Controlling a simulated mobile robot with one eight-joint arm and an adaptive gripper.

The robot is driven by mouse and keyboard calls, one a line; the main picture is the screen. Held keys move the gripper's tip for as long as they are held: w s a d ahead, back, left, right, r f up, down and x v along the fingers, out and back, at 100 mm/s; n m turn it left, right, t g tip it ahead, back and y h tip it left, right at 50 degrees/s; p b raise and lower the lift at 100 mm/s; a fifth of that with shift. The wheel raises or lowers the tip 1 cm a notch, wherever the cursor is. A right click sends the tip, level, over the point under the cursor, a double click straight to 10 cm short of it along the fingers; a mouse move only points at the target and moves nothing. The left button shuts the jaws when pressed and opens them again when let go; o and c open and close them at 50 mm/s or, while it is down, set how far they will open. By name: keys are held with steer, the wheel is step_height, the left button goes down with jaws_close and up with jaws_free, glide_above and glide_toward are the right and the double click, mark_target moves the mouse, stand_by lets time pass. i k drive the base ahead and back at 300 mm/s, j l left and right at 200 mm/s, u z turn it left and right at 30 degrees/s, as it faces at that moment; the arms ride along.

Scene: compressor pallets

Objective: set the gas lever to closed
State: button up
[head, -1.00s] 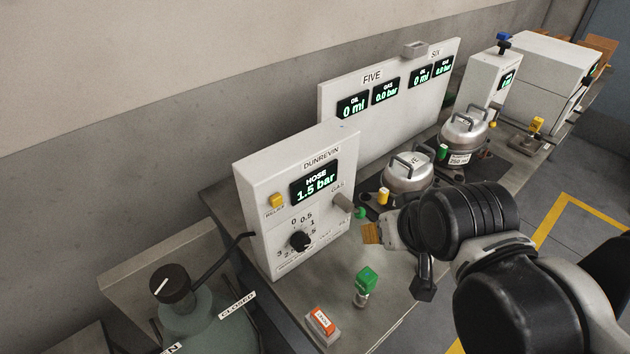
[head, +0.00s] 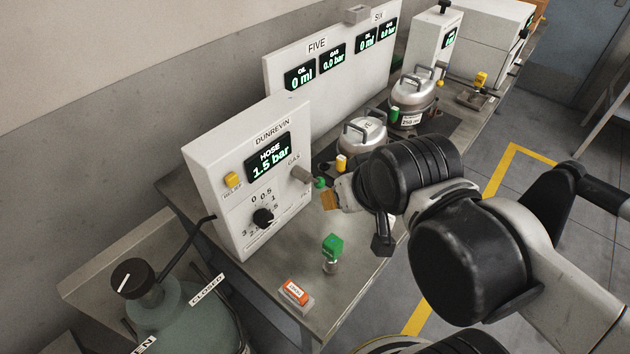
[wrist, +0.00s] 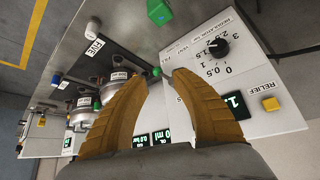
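The white DUNREVIN panel (head: 250,180) bears a GAS label beside a grey, stubby fitting with a green end (head: 303,174). I cannot tell if this fitting is the gas lever. At lower left, a grey-green gas bottle (head: 195,325) has a black knob (head: 132,278) with a white line, pointing to neither label clearly; a CLOSED label (head: 208,288) and a partly cut-off label ending in EN are near it. My gripper (head: 328,199), with tan fingers, is just right of the panel fitting. In the wrist view my gripper (wrist: 160,76) shows a gap between its fingertips, nothing clearly held.
A green-topped fitting (head: 332,246) and an orange-topped block (head: 294,292) stand on the bench front. Silver compressors (head: 362,135) stand behind my gripper. The FIVE/SIX display board (head: 330,70) backs the bench. A yellow relief button (head: 232,179) is on the panel. Floor at right is open.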

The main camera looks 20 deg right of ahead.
mark_target(310, 178)
steer(key=k+l, duration=0.1)
steer(key=l, duration=1.6)
steer(key=k+z, duration=0.05)
steer(key=k, duration=0.05)
